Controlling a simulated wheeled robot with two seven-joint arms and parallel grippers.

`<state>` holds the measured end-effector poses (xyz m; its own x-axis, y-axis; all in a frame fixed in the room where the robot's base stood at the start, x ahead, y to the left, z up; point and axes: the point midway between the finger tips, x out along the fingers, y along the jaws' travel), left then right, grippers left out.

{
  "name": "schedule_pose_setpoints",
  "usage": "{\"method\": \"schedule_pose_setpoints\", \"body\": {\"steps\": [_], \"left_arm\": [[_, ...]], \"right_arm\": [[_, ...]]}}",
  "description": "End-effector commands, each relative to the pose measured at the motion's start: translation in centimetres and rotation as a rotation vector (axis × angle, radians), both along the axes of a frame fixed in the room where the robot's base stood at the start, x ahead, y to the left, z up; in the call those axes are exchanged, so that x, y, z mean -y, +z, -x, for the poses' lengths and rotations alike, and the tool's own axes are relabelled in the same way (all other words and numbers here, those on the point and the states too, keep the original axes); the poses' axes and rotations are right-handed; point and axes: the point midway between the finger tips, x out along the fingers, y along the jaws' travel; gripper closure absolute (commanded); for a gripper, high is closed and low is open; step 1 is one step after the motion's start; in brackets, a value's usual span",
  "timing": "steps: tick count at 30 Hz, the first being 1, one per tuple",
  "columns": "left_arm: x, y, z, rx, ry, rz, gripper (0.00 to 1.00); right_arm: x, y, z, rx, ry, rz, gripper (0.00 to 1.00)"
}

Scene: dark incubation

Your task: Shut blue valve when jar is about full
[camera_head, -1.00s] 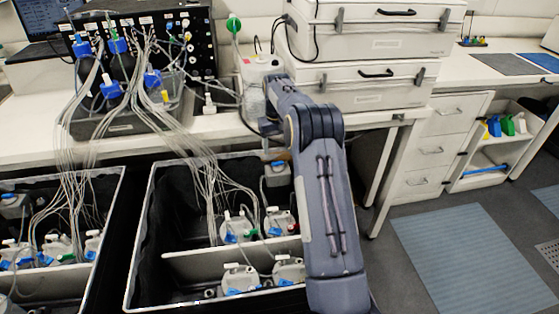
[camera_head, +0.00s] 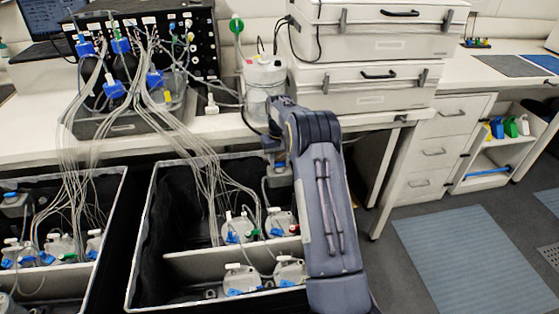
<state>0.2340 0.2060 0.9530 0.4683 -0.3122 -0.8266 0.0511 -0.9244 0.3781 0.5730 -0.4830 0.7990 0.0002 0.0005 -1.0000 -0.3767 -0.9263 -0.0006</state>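A translucent whitish jar (camera_head: 263,84) stands on the bench, left of the stacked cases; its fill level is too unclear to read. My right arm comes in from the bottom right and reaches just below and in front of this jar. My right gripper (camera_head: 272,146) points downward at the bench's front edge, above the right bin; its fingers are too small and partly hidden to read. Blue valve-like fittings (camera_head: 155,79) sit on vessels at the back left. I cannot tell which is the task's blue valve. My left gripper is out of view.
Two open black-lined bins, the left bin (camera_head: 124,190) and right bin (camera_head: 140,245), hold several capped bottles with tubing. Many thin tubes (camera_head: 190,150) hang from the bench into them. Stacked white cases (camera_head: 375,75) stand right of the jar. Floor at right is open.

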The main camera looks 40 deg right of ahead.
Motion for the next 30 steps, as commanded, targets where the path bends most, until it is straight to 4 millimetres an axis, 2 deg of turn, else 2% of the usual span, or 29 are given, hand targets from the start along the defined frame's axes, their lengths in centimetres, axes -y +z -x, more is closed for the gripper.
{"method": "schedule_pose_setpoints", "body": {"steps": [3, 11, 18, 19, 23, 30], "left_arm": [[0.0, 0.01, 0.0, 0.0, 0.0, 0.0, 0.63], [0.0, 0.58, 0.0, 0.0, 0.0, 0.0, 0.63], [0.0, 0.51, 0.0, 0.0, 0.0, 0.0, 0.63], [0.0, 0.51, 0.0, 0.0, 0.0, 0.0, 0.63], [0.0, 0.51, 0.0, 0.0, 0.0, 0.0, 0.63], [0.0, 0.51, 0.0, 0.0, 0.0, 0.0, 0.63]], "right_arm": [[0.0, 0.03, 0.0, 0.0, 0.0, 0.0, 0.86], [-0.01, 0.09, -0.04, -0.001, -0.13, 0.001, 0.86], [0.01, 0.05, -0.05, 0.001, -0.135, 0.0, 0.86], [0.01, 0.05, -0.06, 0.001, -0.135, 0.0, 0.61], [0.02, 0.05, -0.05, 0.001, -0.134, 0.0, 0.44], [0.02, 0.04, -0.05, 0.0, -0.133, 0.0, 0.42]]}}
